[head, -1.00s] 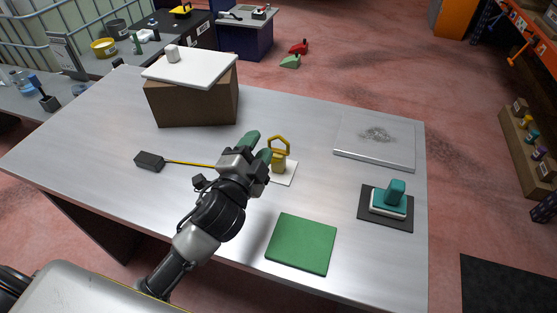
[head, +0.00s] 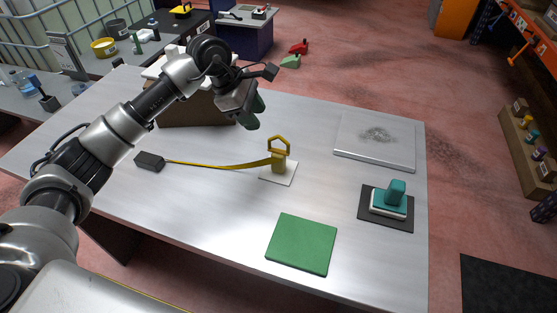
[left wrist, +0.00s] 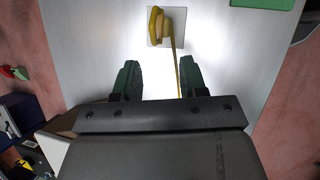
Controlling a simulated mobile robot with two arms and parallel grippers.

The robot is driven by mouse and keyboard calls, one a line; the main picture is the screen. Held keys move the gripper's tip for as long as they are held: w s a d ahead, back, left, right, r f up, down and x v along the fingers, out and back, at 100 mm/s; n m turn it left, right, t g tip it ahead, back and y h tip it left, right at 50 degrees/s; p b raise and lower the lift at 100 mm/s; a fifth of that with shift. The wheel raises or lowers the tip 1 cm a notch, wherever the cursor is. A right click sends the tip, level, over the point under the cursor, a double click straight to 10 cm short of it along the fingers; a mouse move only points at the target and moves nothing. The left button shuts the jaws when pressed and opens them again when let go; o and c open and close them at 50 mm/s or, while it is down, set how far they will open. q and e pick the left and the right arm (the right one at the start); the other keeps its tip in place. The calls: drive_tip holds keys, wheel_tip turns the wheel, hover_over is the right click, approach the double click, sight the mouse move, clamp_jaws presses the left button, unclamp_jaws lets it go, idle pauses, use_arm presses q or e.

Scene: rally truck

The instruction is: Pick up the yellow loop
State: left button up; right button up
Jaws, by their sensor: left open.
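The yellow loop (head: 279,145) stands upright on a yellow block over a small white plate (head: 281,175) in the middle of the table. A yellow strap (head: 215,167) runs left from it to a dark block (head: 150,161). In the left wrist view the yellow loop (left wrist: 157,24) shows near the top, beyond my fingertips. My left gripper (head: 254,112) is open and empty, above the table, behind and left of the loop, with green fingertips; it also shows in the left wrist view (left wrist: 160,82). My right gripper is not in view.
A brown box (head: 190,110) with a white board on top stands behind my left arm. A green mat (head: 301,244) lies in front. A teal-handled tool (head: 396,195) on a dark mat and a grey plate (head: 376,141) are at right.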

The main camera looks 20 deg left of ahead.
sight(272, 138)
use_arm(q)
drive_tip(key=shift+y, duration=0.3)
drive_tip(key=p+x, duration=0.1)
drive_tip(key=x, duration=0.2)
drive_tip(key=p+x, duration=0.1)
drive_tip(key=x, duration=0.2)
drive_tip(key=p+x, duration=0.1)
drive_tip(key=x, duration=0.2)
drive_tip(key=shift+w+f+p, duration=0.15)
drive_tip(key=shift+w+p, duration=0.15)
drive_tip(key=shift+w, duration=0.15)
drive_tip(key=shift+w+d+f, duration=0.1)
drive_tip(key=shift+f, duration=0.35)
clamp_jaws()
